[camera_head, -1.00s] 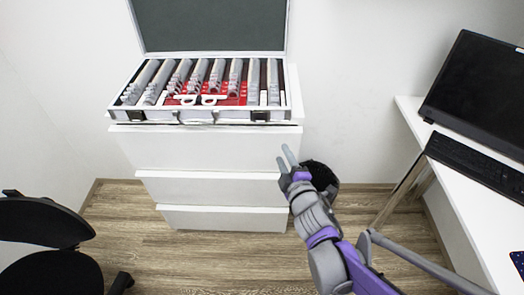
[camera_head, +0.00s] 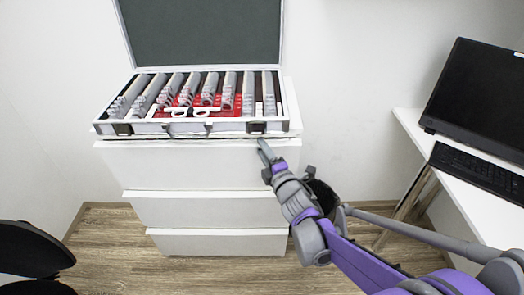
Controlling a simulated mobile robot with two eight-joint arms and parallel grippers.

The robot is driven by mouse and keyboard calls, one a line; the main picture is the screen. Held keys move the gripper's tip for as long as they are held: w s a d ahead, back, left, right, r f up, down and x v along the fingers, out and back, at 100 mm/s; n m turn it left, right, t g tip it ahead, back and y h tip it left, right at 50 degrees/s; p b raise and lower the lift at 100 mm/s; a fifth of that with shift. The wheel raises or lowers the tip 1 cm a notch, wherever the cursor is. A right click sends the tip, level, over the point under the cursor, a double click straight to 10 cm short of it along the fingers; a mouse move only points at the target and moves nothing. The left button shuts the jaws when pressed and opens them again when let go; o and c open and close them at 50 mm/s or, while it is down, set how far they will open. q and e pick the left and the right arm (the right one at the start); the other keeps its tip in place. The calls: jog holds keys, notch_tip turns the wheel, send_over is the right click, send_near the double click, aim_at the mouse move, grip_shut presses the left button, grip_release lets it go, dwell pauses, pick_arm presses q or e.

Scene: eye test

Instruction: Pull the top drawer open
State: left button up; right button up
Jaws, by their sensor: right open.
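The white drawer cabinet (camera_head: 207,212) stands against the back wall with three drawer fronts stacked. The top drawer (camera_head: 195,166) looks shut, and its upper edge lies just under an open case (camera_head: 290,128). My right gripper (camera_head: 264,151) is at the right end of the top drawer's front, near its upper edge. Its fingers are open with nothing seen between them. I cannot tell whether they touch the drawer. The middle drawer (camera_head: 200,209) and the bottom drawer (camera_head: 215,242) also look shut. My left gripper is not in view.
The open case holds rows of lenses and red-lined slots. A black chair (camera_head: 30,250) is at lower left.

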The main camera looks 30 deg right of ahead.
jog(key=shift+w, duration=0.2)
jog(key=shift+c, duration=0.2)
grip_shut()
dwell(1.2)
